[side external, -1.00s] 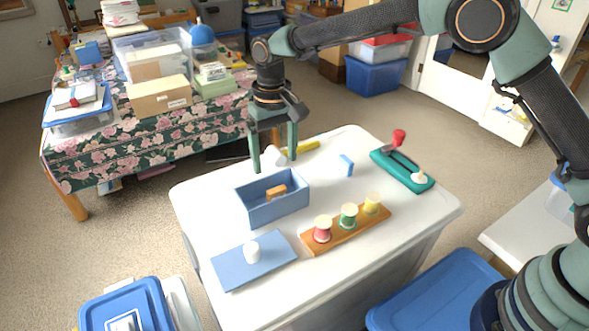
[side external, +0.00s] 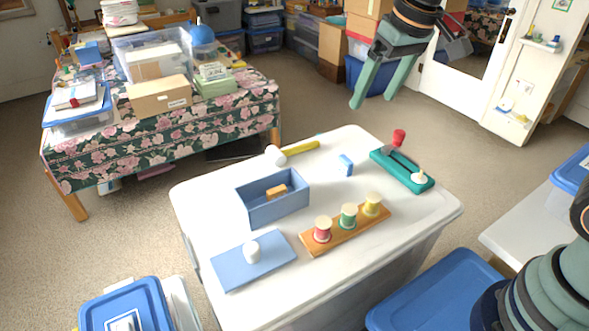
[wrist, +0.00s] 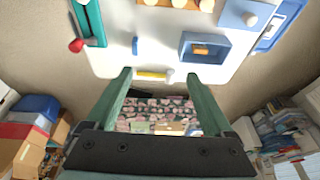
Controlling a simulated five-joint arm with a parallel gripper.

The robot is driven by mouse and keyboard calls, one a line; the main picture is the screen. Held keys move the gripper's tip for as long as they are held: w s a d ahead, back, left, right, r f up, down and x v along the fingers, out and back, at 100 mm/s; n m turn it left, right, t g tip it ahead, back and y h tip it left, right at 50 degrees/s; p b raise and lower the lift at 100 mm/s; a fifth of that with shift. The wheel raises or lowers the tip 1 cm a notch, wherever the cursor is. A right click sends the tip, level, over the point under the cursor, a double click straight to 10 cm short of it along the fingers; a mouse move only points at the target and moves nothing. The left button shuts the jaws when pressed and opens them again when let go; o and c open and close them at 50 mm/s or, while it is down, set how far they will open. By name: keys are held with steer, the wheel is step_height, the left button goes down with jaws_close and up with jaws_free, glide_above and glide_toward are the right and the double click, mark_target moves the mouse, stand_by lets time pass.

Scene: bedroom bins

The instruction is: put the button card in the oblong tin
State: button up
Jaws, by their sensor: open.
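The open blue oblong box (side external: 272,211), which I take for the oblong tin, stands on the white bin top. A small orange-brown piece (side external: 276,191), which may be the button card, lies inside it; its details are too small to tell. The box (wrist: 204,60) and piece (wrist: 201,49) also show in the wrist view. A flat blue lid (side external: 262,270) with a white knob lies in front of the box. My gripper (side external: 372,101) is open and empty, raised beyond the back right of the bin top. Its fingers frame floor and cloth in the wrist view (wrist: 147,76).
A yellow-handled, white-headed tool (side external: 300,148) lies behind the box. A small blue block (side external: 346,165) lies to its right. A wooden rack (side external: 345,229) with three spools stands right of the box. A teal holder (side external: 402,171) with a red-ended tool is at the right.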

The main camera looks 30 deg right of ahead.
steer(key=s+d+f+t, duration=0.2)
steer(key=s+d, duration=0.3)
steer(key=s, duration=0.4)
steer(key=shift+s+d+h, duration=0.3)
steer(key=shift+s+d, duration=0.05)
steer(key=shift+d, duration=0.05)
